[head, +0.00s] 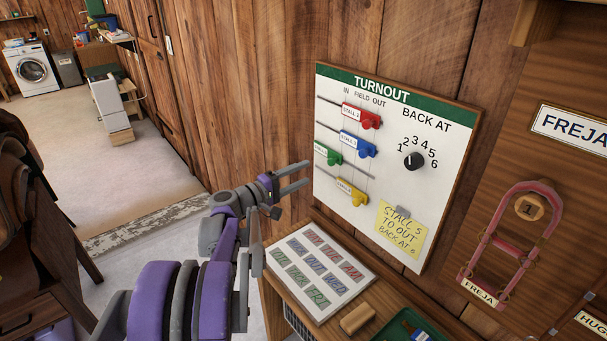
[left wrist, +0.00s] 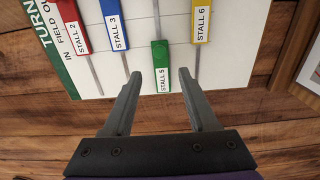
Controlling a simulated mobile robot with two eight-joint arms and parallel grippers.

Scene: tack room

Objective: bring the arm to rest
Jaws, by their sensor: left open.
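My left gripper (head: 305,174) is open and empty at the left edge of the white TURNOUT board (head: 396,241). In the left wrist view its two fingertips (left wrist: 160,74) stand either side of the green STALL 5 slider's (left wrist: 161,54) lower end; I cannot tell whether they touch it. That green slider (head: 333,158) sits at the left, IN-side end of its rod. The red (head: 362,115), blue (head: 358,144) and yellow (head: 352,193) sliders sit farther right on theirs. A black dial (head: 414,161) is among the numbers 1 to 6. My right gripper is not in view.
A yellow note (head: 402,229) is on the board. Below stand a bench with a day-label panel (head: 318,271), a wooden block (head: 357,318) and a green tray (head: 412,326). A pink halter (head: 510,240) hangs at right. A saddle (head: 20,190) is at left; floor (head: 140,180) lies open behind.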

